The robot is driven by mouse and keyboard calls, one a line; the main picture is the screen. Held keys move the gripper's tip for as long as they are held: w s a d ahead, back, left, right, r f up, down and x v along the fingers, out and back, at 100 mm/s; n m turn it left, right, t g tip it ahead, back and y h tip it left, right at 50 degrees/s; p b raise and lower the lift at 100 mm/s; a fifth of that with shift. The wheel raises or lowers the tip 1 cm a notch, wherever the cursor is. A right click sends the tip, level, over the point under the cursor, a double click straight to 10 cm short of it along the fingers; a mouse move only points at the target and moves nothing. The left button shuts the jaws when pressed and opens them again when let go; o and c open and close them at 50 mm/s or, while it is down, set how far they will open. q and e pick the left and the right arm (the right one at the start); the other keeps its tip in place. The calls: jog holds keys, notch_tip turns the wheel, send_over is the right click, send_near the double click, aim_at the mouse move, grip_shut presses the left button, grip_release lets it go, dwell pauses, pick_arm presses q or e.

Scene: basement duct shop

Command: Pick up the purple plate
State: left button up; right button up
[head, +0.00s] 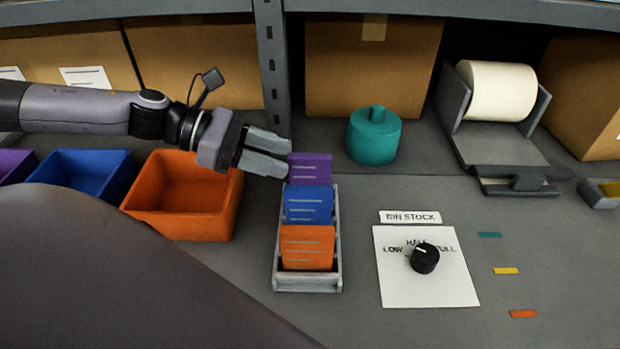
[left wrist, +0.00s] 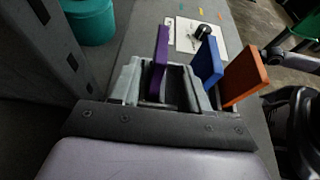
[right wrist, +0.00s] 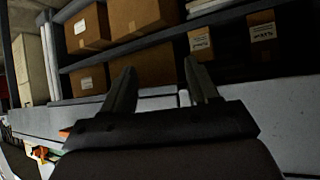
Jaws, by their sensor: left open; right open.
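The purple plate (head: 310,168) stands upright at the back of a small grey rack (head: 308,284), behind a blue plate (head: 308,204) and an orange plate (head: 306,246). My left gripper (head: 280,155) comes in from the left with its fingertips at the purple plate's left edge. In the left wrist view, the purple plate (left wrist: 160,62) shows between the two open fingers of the left gripper (left wrist: 158,85); I cannot tell whether either finger touches it. My right gripper (right wrist: 162,88) is open and empty in the right wrist view, away from the plates, facing shelves.
An orange bin (head: 182,200) and a blue bin (head: 85,180) stand left of the rack. A teal canister (head: 374,138) stands behind it to the right. A shelf post (head: 272,60) rises close behind my left gripper. A white card with a black knob (head: 424,257) lies to the right.

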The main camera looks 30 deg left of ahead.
aim_at(301, 166)
pick_arm(q)
jog(key=shift+b+x, duration=0.5)
jog(key=shift+x, duration=0.3)
jog(key=shift+w+d+f+b, duration=0.25)
jog(key=shift+d+f+b, duration=0.2)
jog(key=shift+b, duration=0.65)
jog(key=shift+w+d, duration=0.2)
jog(key=shift+d, duration=0.05)
jog(key=shift+p+x, duration=0.55)
jog(key=shift+x, duration=0.3)
grip_shut()
